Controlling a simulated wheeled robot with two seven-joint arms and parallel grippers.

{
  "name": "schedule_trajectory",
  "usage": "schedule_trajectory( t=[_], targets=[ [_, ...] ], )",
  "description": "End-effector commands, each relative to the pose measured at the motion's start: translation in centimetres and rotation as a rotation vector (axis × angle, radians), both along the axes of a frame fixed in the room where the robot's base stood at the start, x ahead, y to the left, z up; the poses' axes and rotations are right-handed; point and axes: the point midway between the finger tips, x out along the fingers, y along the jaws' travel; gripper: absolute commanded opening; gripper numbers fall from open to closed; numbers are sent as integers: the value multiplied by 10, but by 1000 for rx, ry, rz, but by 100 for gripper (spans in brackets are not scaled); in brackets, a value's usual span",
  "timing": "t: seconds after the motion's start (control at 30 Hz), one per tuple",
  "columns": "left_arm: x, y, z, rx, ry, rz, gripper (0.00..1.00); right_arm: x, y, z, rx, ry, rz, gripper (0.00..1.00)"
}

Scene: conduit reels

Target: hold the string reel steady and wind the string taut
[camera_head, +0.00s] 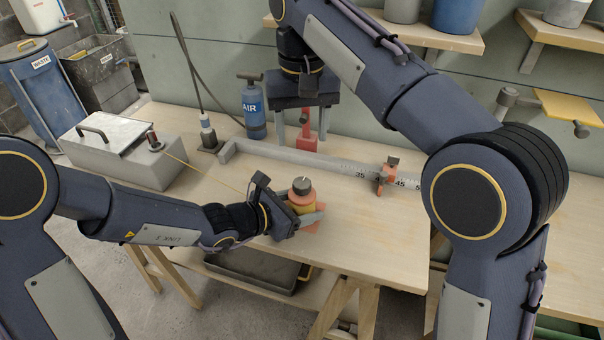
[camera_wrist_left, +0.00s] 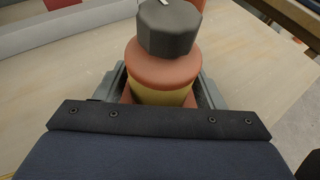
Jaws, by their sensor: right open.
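The string reel (camera_head: 302,189) stands upright near the bench's front edge, with orange flanges, a yellow wound drum and a dark faceted knob (camera_head: 302,184) on top. It also shows in the left wrist view (camera_wrist_left: 163,72), where the knob has a white mark. A thin yellow string (camera_head: 205,173) runs straight from the grey box at left toward the reel. My left gripper (camera_head: 309,218) is shut on the reel low down, one finger on each side; the contact is partly hidden. My right gripper (camera_head: 302,124) is open and empty, pointing down behind the reel, above the bench.
A grey ruler rail (camera_head: 335,166) with a red clamp (camera_head: 386,176) lies behind the reel. A red fixture (camera_head: 307,137) stands by my right fingers. A blue air bottle (camera_head: 254,112) and the grey box (camera_head: 117,155) are at left. Bare bench lies right of the reel.

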Motion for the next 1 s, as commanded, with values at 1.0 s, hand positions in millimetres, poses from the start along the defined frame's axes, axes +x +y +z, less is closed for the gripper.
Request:
schedule_trajectory(
  t=[1.0],
  targets=[
    [-58, 77, 40, 0, -5, 5, 79, 0, 0, 0, 0, 0, 0, 56]
  ],
)
